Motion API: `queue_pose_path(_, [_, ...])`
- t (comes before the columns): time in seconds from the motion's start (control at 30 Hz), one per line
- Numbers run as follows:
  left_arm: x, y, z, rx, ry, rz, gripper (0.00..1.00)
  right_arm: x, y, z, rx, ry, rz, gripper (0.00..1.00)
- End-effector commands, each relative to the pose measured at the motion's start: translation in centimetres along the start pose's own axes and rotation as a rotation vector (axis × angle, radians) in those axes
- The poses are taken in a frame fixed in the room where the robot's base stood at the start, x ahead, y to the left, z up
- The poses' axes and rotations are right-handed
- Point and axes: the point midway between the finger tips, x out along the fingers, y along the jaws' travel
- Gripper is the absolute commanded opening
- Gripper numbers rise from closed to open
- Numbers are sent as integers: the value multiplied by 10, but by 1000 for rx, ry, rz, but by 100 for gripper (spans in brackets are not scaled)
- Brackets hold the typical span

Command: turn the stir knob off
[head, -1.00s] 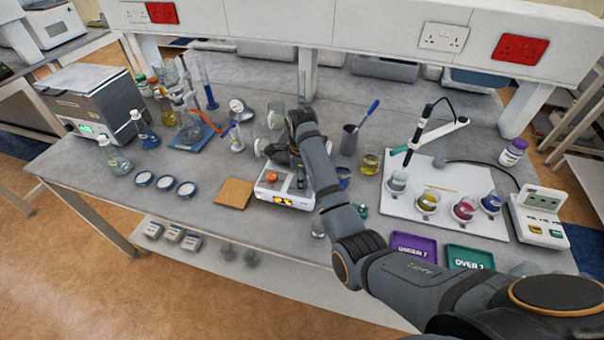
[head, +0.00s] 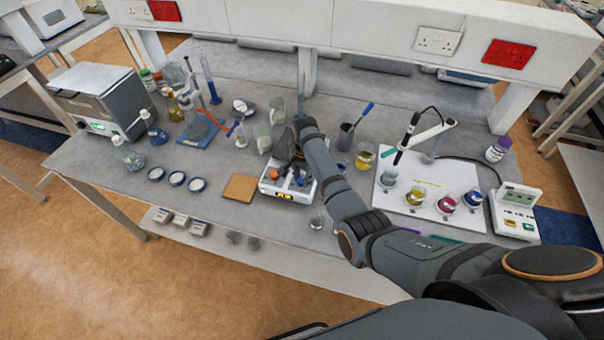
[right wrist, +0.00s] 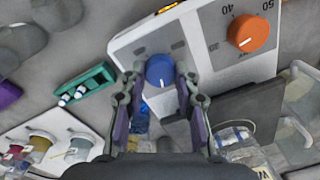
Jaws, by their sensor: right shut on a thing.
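The white stirrer unit (head: 272,188) stands near the bench's front edge in the head view, with an orange lit display on its front. Its blue knob (right wrist: 160,71) and its orange knob (right wrist: 248,34), marked 40 and 50, show in the right wrist view. The blue knob's white pointer line points down in that picture. My right gripper (right wrist: 160,72) is shut on the blue knob, one finger on each side. In the head view the right gripper (head: 302,172) is at the unit, partly hidden by my arm. My left gripper is not in view.
A brown square mat (head: 239,188) lies left of the unit. A white board (head: 425,208) with several coloured beakers lies to the right. Glassware (head: 262,137) stands behind the unit.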

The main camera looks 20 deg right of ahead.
Motion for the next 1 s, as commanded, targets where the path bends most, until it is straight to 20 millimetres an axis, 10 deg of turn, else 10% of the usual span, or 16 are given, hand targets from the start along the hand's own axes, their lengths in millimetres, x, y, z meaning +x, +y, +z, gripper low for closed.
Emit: queue_pose_path(1.0, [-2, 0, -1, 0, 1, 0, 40, 1, 0, 0, -292, -13, 2, 0])
